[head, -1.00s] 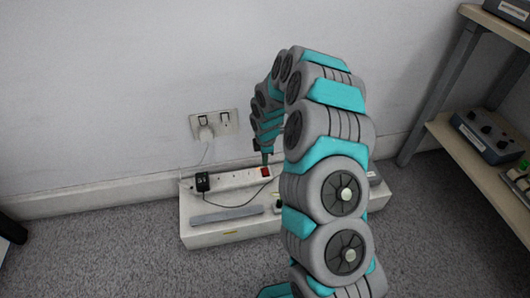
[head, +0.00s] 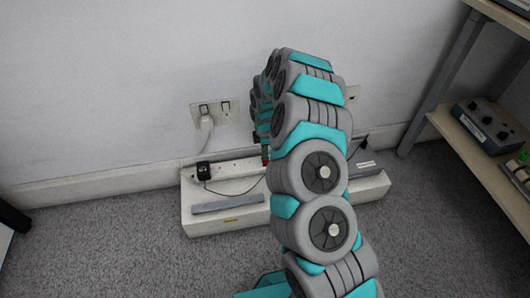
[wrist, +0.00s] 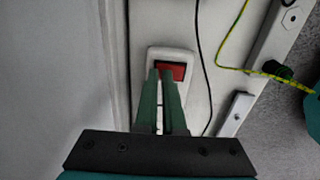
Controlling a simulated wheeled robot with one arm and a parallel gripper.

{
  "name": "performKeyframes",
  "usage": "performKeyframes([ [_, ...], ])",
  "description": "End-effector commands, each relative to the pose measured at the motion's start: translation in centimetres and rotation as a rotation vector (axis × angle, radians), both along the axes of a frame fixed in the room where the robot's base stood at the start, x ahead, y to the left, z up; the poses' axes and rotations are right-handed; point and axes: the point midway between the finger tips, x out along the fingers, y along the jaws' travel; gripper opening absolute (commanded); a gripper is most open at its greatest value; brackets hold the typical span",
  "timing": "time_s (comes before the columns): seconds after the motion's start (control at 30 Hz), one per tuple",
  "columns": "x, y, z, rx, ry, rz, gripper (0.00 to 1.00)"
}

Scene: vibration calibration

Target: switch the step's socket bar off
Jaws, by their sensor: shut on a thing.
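The step's socket bar (head: 235,168) is white and lies along the back of the low white step, against the wall. A black plug (head: 203,171) sits in its left part. In the wrist view a red switch (wrist: 172,70) sits at the end of the white bar (wrist: 183,53). My gripper (wrist: 166,76) has two slim green fingers close together, with their tips at the red switch and covering part of it. They are shut on it as far as the view shows. In the head view my arm largely hides the switch.
A grey bar (head: 227,203) lies on the step (head: 225,226). Wall sockets (head: 214,112) with a white plug are above. A dark cable runs along the step. A wooden shelf with a control box (head: 487,125) stands at right. The carpet in front is clear.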

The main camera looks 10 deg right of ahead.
Motion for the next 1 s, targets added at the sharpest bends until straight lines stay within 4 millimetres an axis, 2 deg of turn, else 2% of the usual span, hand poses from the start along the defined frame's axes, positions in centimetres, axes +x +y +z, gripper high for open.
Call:
performKeyframes([
  [0.03,0.0,-0.1,-1.0,-0.001,0.014,-0.001,0.0],
  [0.07,0.0,-0.2,-1.1,-0.001,0.013,-0.002,0.0],
  [0.73,-0.3,-0.1,-2.0,0.0,0.026,0.0,0.0],
  [1.0,-1.6,-0.1,-2.1,0.001,0.037,-0.001,0.0],
])
